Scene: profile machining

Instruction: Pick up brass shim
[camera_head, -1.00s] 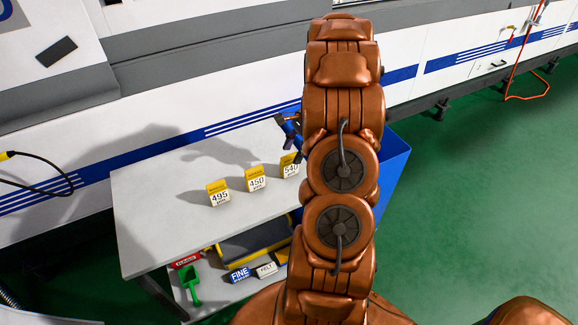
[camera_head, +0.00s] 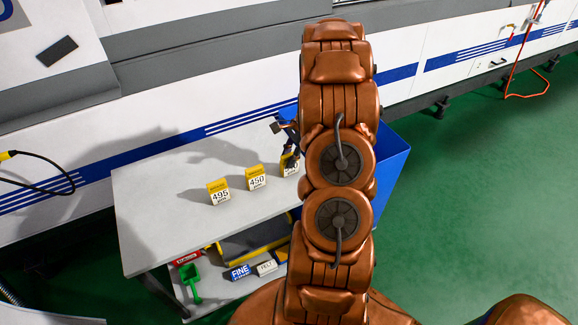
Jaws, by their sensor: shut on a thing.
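Three small yellow-topped packs with white number faces stand on the grey table: one marked 495 (camera_head: 218,191), one marked 450 (camera_head: 256,177), and a third (camera_head: 284,170) at the right. The small print on them is too small to read, so I cannot tell which is the brass shim by its label. My gripper (camera_head: 289,158) is at the third pack, with dark fingers over its face, shut on it. The pack is upright at table level. My arm hides part of the gripper, and the fingers cover most of the pack's number.
The grey table (camera_head: 150,210) is clear to the left of the packs. A blue bin (camera_head: 392,165) stands right of the table, partly behind my arm. A lower shelf holds a green scoop (camera_head: 190,280), a FINE block (camera_head: 239,272) and other blocks. A machine wall stands behind.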

